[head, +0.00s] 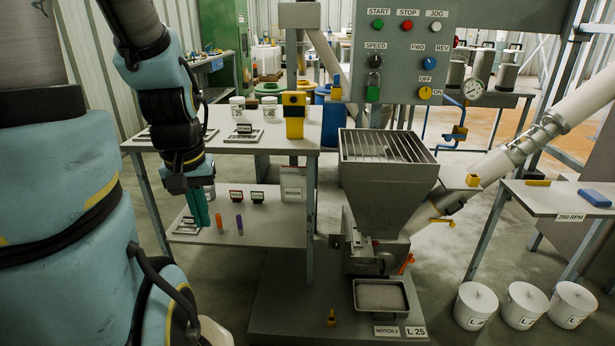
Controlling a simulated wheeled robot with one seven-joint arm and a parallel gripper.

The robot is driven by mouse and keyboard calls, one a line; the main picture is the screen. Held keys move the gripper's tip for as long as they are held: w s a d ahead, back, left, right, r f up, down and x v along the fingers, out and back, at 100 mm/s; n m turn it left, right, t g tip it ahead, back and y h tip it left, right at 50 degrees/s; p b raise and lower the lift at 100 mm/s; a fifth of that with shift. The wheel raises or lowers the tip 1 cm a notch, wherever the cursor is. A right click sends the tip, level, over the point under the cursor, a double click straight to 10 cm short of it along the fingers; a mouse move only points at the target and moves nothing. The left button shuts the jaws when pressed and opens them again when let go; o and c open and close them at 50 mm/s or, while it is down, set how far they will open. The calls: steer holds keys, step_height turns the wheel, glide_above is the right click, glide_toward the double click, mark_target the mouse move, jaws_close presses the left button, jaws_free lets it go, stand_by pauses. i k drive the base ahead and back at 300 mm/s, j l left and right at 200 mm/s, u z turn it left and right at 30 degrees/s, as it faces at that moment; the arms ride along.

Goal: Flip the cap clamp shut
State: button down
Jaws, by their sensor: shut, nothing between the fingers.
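My gripper (200,212) hangs at the left, its teal fingers pointing down in front of the lower shelf, shut and empty. It is well left of the feeder and apart from it. I cannot tell for sure which part is the cap clamp. An orange lever (407,263) stands out, tilted, at the right of the housing below the grey hopper (388,180). A yellow handle (443,222) sticks out under the slanted tube (520,146), and a yellow block (473,180) sits at the tube's lower part. Whether any clamp is open is too small to tell.
A shelved table (240,148) stands between my arm and the hopper, with a yellow-black device (294,114) on top. A tray (381,297) lies below the feeder. White buckets (523,304) stand at the right under a side table (560,198). A control panel (405,55) hangs above.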

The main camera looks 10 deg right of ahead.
mark_target(409, 259)
steer(key=z, duration=1.65)
steer(key=i+l, duration=0.3)
steer(key=i, duration=0.15)
steer(key=i+l, duration=0.3)
steer(key=i, duration=0.15)
steer(key=i+l, duration=0.3)
steer(key=i, duration=0.15)
steer(key=u, duration=2.35)
